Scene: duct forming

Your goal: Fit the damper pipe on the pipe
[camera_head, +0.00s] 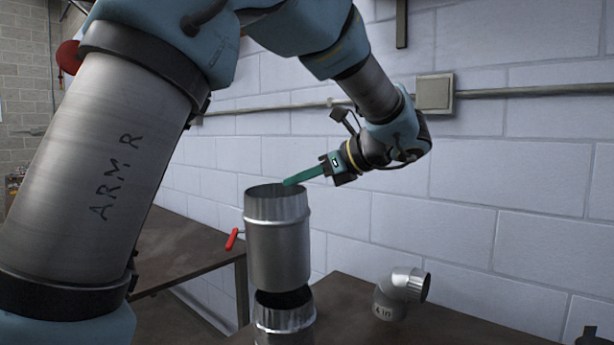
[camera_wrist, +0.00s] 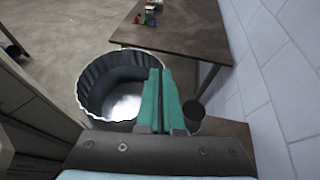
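The damper pipe (camera_head: 277,245) is a shiny metal cylinder with a crimped upper rim and a red handle (camera_head: 232,239) on its left side. It hangs upright just above the pipe (camera_head: 285,325), whose dark open top shows below it. The damper pipe looks slightly left of the pipe's middle in the head view. My gripper (camera_head: 289,181) has its green fingers shut on the damper pipe's upper rim. In the wrist view the fingers (camera_wrist: 160,92) pinch the right side of the open rim (camera_wrist: 88,82). The gap between the two pipes is partly hidden in the wrist view.
A metal elbow (camera_head: 404,290) stands on the dark table (camera_head: 355,292) right of the pipe. Another brown table (camera_head: 195,245) is at the left; small coloured items (camera_wrist: 148,14) lie on a table in the wrist view. A white block wall (camera_head: 480,150) runs close behind.

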